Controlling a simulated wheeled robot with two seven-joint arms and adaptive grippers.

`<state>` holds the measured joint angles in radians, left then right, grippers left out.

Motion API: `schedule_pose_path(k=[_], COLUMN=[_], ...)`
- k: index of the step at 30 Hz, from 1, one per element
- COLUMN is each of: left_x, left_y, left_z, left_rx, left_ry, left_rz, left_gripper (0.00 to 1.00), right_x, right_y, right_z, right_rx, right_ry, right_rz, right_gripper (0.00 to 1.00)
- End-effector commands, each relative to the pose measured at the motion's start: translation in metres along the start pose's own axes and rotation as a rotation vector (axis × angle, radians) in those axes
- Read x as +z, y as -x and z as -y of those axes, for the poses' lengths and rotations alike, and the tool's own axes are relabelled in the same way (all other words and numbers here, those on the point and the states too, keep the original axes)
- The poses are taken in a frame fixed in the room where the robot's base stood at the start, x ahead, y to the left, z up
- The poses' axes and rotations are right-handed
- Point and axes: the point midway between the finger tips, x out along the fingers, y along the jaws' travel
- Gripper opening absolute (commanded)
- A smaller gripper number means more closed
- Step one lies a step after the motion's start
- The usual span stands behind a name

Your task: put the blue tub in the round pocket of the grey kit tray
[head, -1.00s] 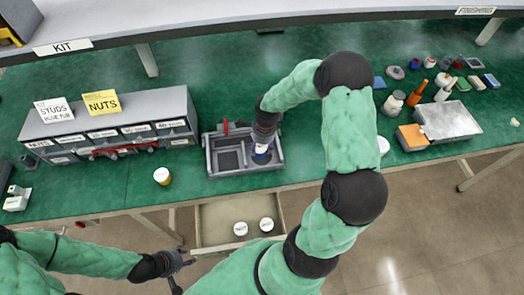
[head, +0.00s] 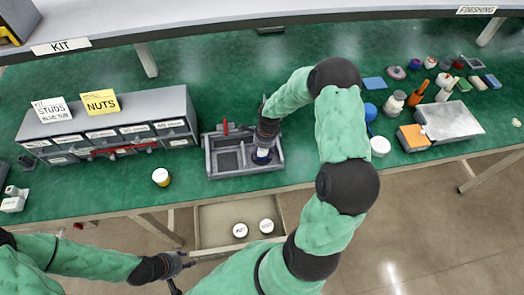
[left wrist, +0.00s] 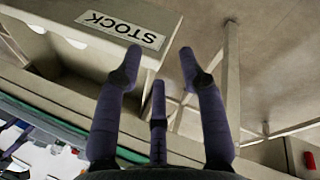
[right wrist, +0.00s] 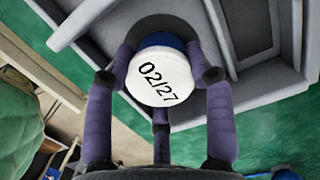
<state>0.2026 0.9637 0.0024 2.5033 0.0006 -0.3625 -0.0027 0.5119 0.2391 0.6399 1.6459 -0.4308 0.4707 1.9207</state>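The blue tub with its white lid (head: 262,153) is at the right part of the grey kit tray (head: 243,176), at the round pocket. In the right wrist view its lid (right wrist: 160,78) reads 02/27, and dark round pocket edges (right wrist: 152,22) show behind it. My right gripper (head: 265,146) comes down from above with its fingers around the tub, seemingly touching its sides. Whether the tub's base rests on the pocket floor is hidden. My left gripper (head: 184,264) is open and empty in front of the bench; its spread fingers (left wrist: 159,65) show in the left wrist view.
A drawer cabinet (head: 110,128) with cards stands left of the tray. A yellow tub with a white lid (head: 160,177) stands between them. An open drawer (head: 215,225) below holds two white-lidded tubs. Bottles, an orange block and a metal plate (head: 450,120) lie at right.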

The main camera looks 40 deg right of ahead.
Motion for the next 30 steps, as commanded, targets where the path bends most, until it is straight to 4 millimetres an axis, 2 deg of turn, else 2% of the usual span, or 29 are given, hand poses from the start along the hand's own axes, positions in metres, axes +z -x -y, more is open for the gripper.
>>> schedule_pose_path(k=[1, 2, 3, 16, 20, 30], left_x=[0.000, 0.000, 0.000, 0.000, 0.000, 0.001], left_y=[0.000, 0.000, 0.000, 0.005, 0.008, 0.019], left_z=[0.000, 0.000, 0.000, -0.002, -0.003, -0.007], left_rx=[0.000, 0.000, 0.000, 0.000, 0.000, 0.000], left_ry=[0.000, 0.000, 0.000, 0.000, 0.000, 0.000], left_rz=[0.000, 0.000, 0.000, 0.000, 0.000, 0.000], left_gripper=[0.40, 0.40, 0.40, 0.40, 0.40, 0.40], right_x=[0.000, 0.000, 0.000, 0.001, 0.000, 0.001], right_y=[0.000, 0.000, 0.000, 0.005, 0.024, 0.092], right_z=[0.000, 0.000, 0.000, 0.000, 0.001, 0.001], right_rx=[0.000, 0.000, 0.000, 0.001, -0.003, -0.003], right_ry=[0.000, 0.000, 0.000, 0.001, 0.001, 0.001], right_rz=[0.000, 0.000, 0.000, 0.000, 0.000, 0.000], right_gripper=[0.68, 0.77, 0.78, 0.78, 0.78, 0.78])
